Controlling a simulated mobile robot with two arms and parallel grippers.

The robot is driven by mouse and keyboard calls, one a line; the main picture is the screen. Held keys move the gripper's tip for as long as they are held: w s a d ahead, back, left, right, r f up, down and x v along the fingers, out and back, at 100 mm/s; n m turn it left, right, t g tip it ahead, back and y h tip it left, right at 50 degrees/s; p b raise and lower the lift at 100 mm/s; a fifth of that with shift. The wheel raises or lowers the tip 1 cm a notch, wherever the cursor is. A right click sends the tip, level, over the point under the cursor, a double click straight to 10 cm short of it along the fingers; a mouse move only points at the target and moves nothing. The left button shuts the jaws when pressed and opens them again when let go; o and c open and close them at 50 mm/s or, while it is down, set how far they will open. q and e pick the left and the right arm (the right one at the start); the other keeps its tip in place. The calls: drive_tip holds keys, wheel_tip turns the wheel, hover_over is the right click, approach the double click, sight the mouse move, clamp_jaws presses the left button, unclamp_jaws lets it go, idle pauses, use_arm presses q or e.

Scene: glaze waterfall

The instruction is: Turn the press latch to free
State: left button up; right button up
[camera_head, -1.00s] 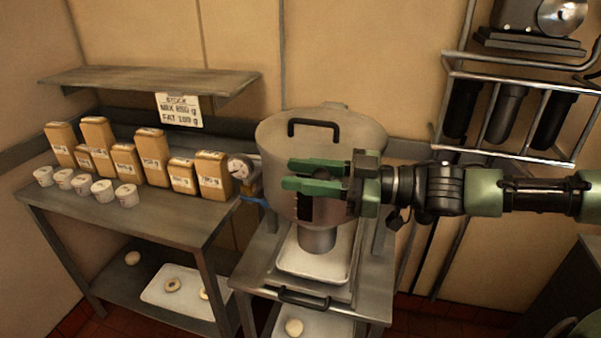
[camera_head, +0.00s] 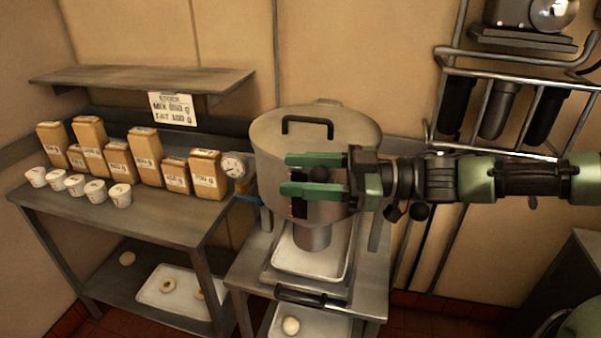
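The press (camera_head: 270,140) is a large round steel vessel with a black handle on its lid and a spout below, standing on a steel stand. My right gripper (camera_head: 287,174) has green fingers and reaches in from the right across the vessel's front. Its two fingers are apart, one above the other, and a dark round piece (camera_head: 311,174) shows between them. I cannot tell whether the fingers touch it. A black part (camera_head: 299,208) shows just below the lower finger. I cannot make out which part is the latch; the gripper covers much of the front. My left gripper is not in view.
A white tray (camera_head: 283,261) sits under the spout. A dial gauge (camera_head: 235,166) with a blue lever is at the vessel's left. The left table (camera_head: 150,215) holds brown packages and small white cups below a shelf (camera_head: 130,78). A metal rack (camera_head: 500,80) is at right.

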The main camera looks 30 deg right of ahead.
drive_tip(key=shift+d+r, duration=0.1)
drive_tip(key=shift+d, duration=0.05)
drive_tip(key=shift+p+v, duration=0.45)
drive_tip(key=shift+v, duration=0.45)
drive_tip(key=b+v, duration=0.1)
drive_tip(key=v, duration=0.4)
drive_tip(key=shift+s+d, duration=0.25)
drive_tip(key=shift+d, duration=0.05)
